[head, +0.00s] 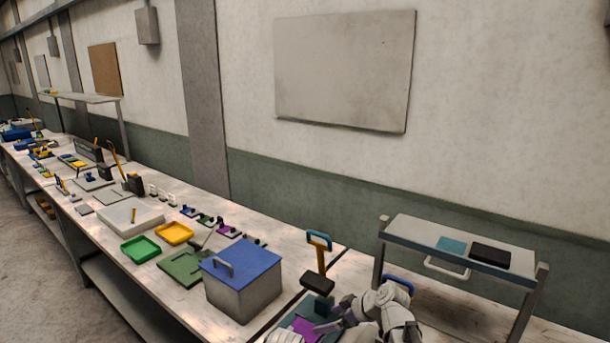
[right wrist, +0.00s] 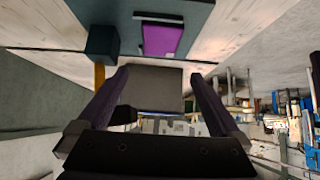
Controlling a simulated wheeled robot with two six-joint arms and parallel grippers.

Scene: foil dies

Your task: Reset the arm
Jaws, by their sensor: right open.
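My right gripper (head: 328,327) is low at the bottom of the head view, over the front of the bench, close to a purple piece (head: 304,328). In the right wrist view its two fingers (right wrist: 160,76) are spread apart. A dark grey block (right wrist: 155,88) shows between them; I cannot tell whether it is between the fingers or beyond them. The purple piece (right wrist: 161,39) lies on a teal plate (right wrist: 200,12) past the fingertips. My left gripper is out of view.
A grey box with a blue lid (head: 241,260) stands left of my right gripper. Green (head: 140,249) and yellow (head: 174,233) trays lie farther along the bench. A grey cart (head: 440,239) on the right carries a teal piece (head: 451,245) and a black piece (head: 490,255).

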